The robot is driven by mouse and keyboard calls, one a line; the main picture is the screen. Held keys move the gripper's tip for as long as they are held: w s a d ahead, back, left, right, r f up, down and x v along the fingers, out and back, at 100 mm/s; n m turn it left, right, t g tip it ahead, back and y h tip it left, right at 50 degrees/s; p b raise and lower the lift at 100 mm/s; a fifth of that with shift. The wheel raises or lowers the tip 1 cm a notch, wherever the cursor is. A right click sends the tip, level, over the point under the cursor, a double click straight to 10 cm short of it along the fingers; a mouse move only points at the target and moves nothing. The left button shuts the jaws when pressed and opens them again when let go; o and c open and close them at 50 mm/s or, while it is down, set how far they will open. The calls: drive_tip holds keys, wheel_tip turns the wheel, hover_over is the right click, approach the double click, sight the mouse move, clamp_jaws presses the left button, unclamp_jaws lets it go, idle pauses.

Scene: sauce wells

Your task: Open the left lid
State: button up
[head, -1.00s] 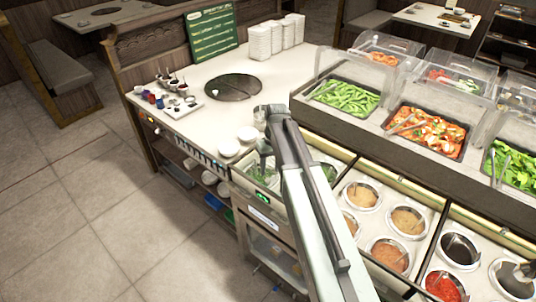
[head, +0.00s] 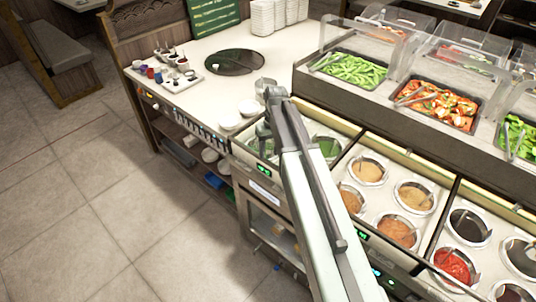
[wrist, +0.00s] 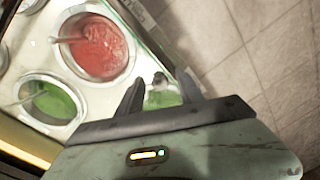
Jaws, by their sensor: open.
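My gripper (wrist: 162,80) is open, its two dark fingers apart over the edge of the left well section in the wrist view. In the head view my gripper (head: 264,138) hangs over the front left of that section, partly hidden by my arm. A red sauce well (wrist: 97,46) and a green sauce well (wrist: 50,101) show beside the fingers. The green well (head: 327,147) also shows right of my arm in the head view. I cannot make out a separate left lid over these wells. A small green and dark thing (wrist: 161,96) lies between the fingers, unclear.
More sauce wells (head: 397,231) lie to the right. Clear-covered food trays (head: 351,70) stand behind. The tiled floor (head: 110,215) at the left is free.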

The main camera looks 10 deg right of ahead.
clamp_jaws()
idle(1.2)
